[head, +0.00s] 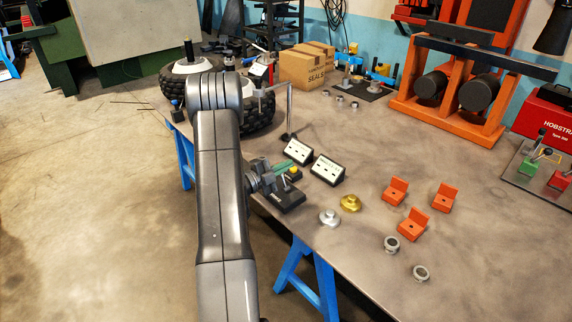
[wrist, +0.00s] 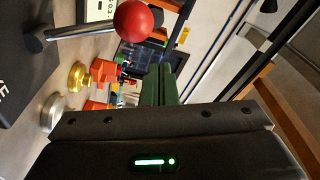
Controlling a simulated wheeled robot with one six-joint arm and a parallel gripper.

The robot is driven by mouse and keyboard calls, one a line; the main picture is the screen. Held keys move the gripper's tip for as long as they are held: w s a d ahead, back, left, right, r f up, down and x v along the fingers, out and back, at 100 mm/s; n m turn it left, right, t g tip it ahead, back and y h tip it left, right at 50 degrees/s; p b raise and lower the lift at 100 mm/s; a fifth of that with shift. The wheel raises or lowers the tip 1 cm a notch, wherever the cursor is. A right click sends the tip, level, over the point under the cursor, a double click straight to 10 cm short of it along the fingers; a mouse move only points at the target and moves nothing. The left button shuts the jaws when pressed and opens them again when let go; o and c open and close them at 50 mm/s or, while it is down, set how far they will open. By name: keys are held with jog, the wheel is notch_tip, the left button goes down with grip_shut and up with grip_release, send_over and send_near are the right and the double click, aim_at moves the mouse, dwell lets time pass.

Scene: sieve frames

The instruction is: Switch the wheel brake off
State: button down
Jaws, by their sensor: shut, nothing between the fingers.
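A lever with a red ball knob (wrist: 138,20) on a metal rod (wrist: 75,33) rises from a black base with white lettering in the wrist view. I take this to be the wheel brake; the lettering is cut off, so its setting is not readable. In the head view the black base (head: 291,199) lies just right of my forearm, and the red ball cannot be made out. My gripper (head: 284,166) has green fingers, which also show in the wrist view (wrist: 159,84). They are shut together and empty, close to the lever; no contact with the ball is visible.
Two white-faced label blocks (head: 296,152) (head: 327,168) and a yellow button (head: 294,172) are near my gripper. A silver knob (head: 330,217), a gold knob (head: 350,203) and orange brackets (head: 413,224) stand to the right. Black tyres (head: 258,113) are behind my arm.

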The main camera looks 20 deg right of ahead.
jog(key=b+v, duration=0.2)
jog(key=v, duration=0.7)
jog(key=shift+s+a, duration=0.25)
jog(key=shift+s, duration=0.2)
